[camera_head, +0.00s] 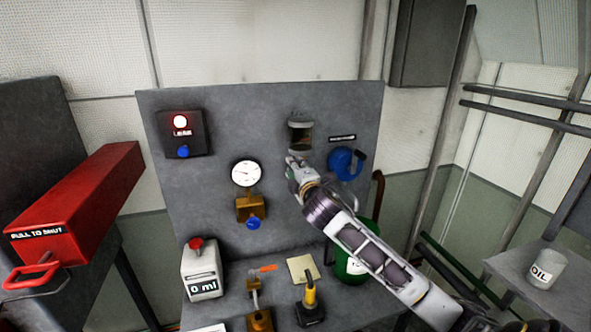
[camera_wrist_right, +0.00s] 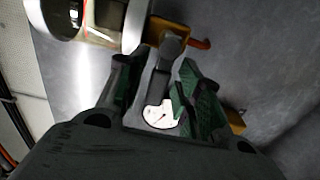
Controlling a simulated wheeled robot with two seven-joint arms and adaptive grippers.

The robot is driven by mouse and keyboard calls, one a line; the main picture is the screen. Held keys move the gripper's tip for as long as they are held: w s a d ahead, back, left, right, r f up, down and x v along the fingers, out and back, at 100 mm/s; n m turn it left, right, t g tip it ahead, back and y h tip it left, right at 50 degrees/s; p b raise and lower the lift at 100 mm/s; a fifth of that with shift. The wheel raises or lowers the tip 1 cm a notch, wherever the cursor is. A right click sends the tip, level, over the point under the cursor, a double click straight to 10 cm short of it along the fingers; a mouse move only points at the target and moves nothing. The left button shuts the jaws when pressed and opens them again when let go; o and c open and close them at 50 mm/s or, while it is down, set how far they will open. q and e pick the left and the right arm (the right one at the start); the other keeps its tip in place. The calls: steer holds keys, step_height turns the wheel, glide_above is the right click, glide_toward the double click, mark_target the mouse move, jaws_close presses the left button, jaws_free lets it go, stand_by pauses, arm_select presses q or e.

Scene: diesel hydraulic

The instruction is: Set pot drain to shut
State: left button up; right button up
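The pot (camera_head: 301,135), a glass bowl with metal bands, is on the grey panel and also shows at the upper left of the right wrist view (camera_wrist_right: 100,20). Under it in the wrist view is a brass drain fitting (camera_wrist_right: 170,28) with a short orange lever (camera_wrist_right: 200,43) pointing right. My right gripper (camera_head: 294,163) is just below the pot in the head view, hiding the drain there. In the wrist view its green-padded fingers (camera_wrist_right: 160,85) are apart, with a dark grey piece between or beyond them. I cannot tell whether they touch it. My left gripper is not in view.
The gauge (camera_head: 246,173) and brass valve (camera_head: 250,208) are left of my gripper. A white jug (camera_head: 202,271), orange lever (camera_head: 267,268) and yellow-handled tool (camera_head: 310,293) are below. A red box (camera_head: 80,205) is far left.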

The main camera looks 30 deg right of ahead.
steer(key=shift+r, duration=0.15)
steer(key=shift+n, duration=0.3)
steer(key=shift+d+f+n+b, duration=0.1)
steer(key=shift+f+n+b, duration=0.25)
steer(key=shift+n, duration=0.65)
steer(key=shift+f+n+b, duration=0.1)
steer(key=shift+f+n, duration=0.3)
steer(key=shift+n, duration=0.6)
steer(key=s+f+n+b, duration=0.2)
steer(key=s+n+b, duration=0.1)
steer(key=s+n, duration=0.6)
steer(key=n, duration=0.3)
steer(key=shift+d, duration=0.4)
steer(key=shift+p+v, duration=0.3)
steer(key=shift+v, duration=0.85)
